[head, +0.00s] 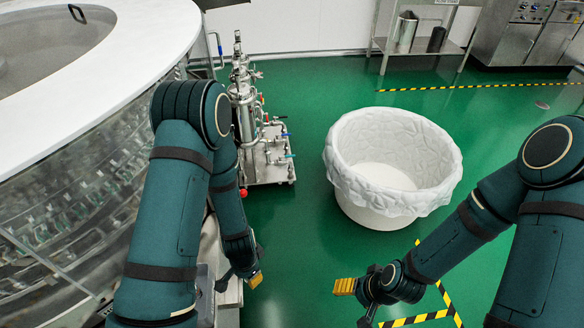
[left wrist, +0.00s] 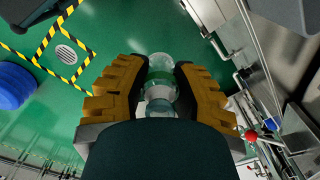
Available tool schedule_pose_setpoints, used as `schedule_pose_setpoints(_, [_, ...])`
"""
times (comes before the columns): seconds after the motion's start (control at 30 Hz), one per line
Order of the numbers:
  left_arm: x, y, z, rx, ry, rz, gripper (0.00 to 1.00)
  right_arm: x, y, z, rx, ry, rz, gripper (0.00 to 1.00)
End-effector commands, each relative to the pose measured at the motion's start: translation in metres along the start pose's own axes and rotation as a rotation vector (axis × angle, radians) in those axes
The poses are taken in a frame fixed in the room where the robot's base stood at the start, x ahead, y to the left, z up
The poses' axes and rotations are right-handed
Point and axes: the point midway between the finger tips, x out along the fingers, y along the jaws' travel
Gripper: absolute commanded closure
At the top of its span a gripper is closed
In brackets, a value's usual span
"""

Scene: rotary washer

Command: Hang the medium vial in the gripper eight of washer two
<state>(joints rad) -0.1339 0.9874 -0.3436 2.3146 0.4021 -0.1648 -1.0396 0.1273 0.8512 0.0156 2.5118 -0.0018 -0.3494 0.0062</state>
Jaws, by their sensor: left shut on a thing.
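My left gripper (left wrist: 160,85) is shut on a clear glass vial (left wrist: 160,62), which sits between the two yellow ribbed fingers in the left wrist view. In the head view only a yellow fingertip of my left gripper (head: 256,280) shows beyond my arm, and the vial is hidden there. The rotary washer (head: 95,85) fills the left side, with a white rim and a clear curved wall. Rows of small fittings show blurred behind that wall; no gripper number can be read. My right gripper (head: 345,286) hangs over the floor, seen edge-on, with its opening unclear.
A white lined tub (head: 352,190) stands on the green floor at the centre right. A steel pipe-and-valve unit (head: 262,150) stands beside the washer. A steel shelf (head: 418,48) is at the back. Open floor lies around the tub.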

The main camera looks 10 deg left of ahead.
Motion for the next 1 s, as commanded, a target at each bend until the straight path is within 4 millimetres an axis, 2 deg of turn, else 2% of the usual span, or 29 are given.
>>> schedule_pose_setpoints(0.13, [-0.021,-0.014,-0.012,-0.071,0.009,-0.007,0.91,0.0,0.0,0.0,0.0,0.0,0.0,0.34])
schedule_pose_setpoints(0.3, [-0.07,-0.032,-0.033,-0.236,0.011,-0.006,0.91,0.0,0.0,0.0,0.0,0.0,0.0,0.34])
schedule_pose_setpoints(0.5, [-0.122,-0.038,-0.054,-0.412,0.01,-0.004,0.91,0.0,0.0,0.0,0.0,0.0,0.0,0.34])
schedule_pose_setpoints(0.6, [-0.143,-0.038,-0.06,-0.481,0.008,-0.003,0.91,0.0,0.0,0.0,0.0,0.0,0.0,0.34])
schedule_pose_setpoints(0.8, [-0.168,-0.037,-0.067,-0.564,0.005,-0.002,0.91,0.0,0.0,0.0,0.0,0.0,0.0,0.34])
schedule_pose_setpoints(1.0, [-0.173,-0.036,-0.069,-0.586,0.005,-0.002,0.91,0.0,0.0,0.0,0.0,0.0,0.0,0.34])
